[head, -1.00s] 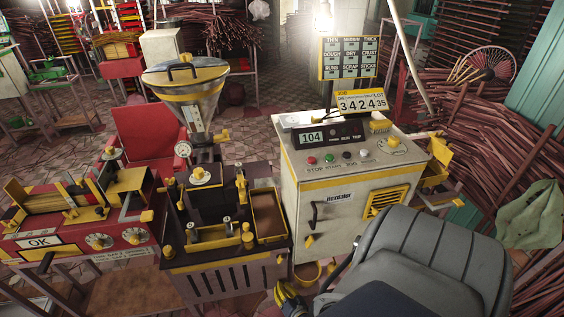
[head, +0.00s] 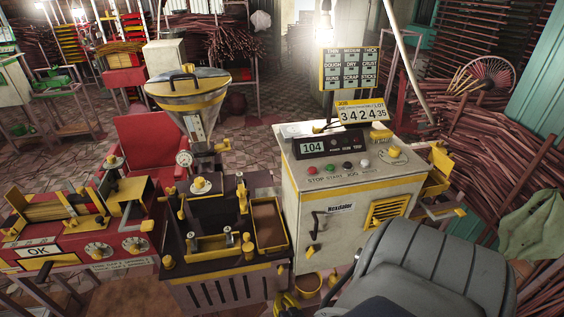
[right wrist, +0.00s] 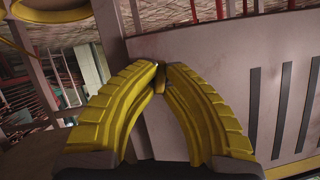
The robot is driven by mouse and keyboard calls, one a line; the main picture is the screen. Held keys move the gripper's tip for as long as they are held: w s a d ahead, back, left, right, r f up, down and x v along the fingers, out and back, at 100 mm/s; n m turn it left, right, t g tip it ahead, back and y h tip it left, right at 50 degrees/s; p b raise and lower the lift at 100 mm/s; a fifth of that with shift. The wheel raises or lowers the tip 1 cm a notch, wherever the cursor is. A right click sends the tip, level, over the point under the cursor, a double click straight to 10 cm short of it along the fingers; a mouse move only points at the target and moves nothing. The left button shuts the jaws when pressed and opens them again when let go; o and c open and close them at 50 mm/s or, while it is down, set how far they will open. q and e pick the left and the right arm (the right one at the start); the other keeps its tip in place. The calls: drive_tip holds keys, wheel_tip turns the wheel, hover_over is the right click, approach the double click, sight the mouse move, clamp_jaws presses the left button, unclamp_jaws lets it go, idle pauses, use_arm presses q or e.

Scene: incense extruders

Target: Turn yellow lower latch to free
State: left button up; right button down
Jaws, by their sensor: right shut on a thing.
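A small yellow latch (head: 281,269) sits at the right end of the slotted front of the dark press (head: 222,288). My right gripper (right wrist: 160,75) is shut on a small yellow piece in the right wrist view. It appears to be this latch, beside the slotted panel (right wrist: 215,75); the fingertips mostly hide it, so its turn angle cannot be told. In the head view only part of the right gripper (head: 288,300) shows, low at the bottom edge. Another yellow latch (head: 311,251) is on the white cabinet door. My left gripper is not in view.
The white cabinet (head: 335,235) stands close to the right of the press. A red machine (head: 75,245) stands at the left.

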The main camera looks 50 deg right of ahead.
drive_tip(key=c, duration=1.5)
unclamp_jaws()
drive_tip(key=v, duration=1.2)
drive_tip(key=shift+f, duration=0.1)
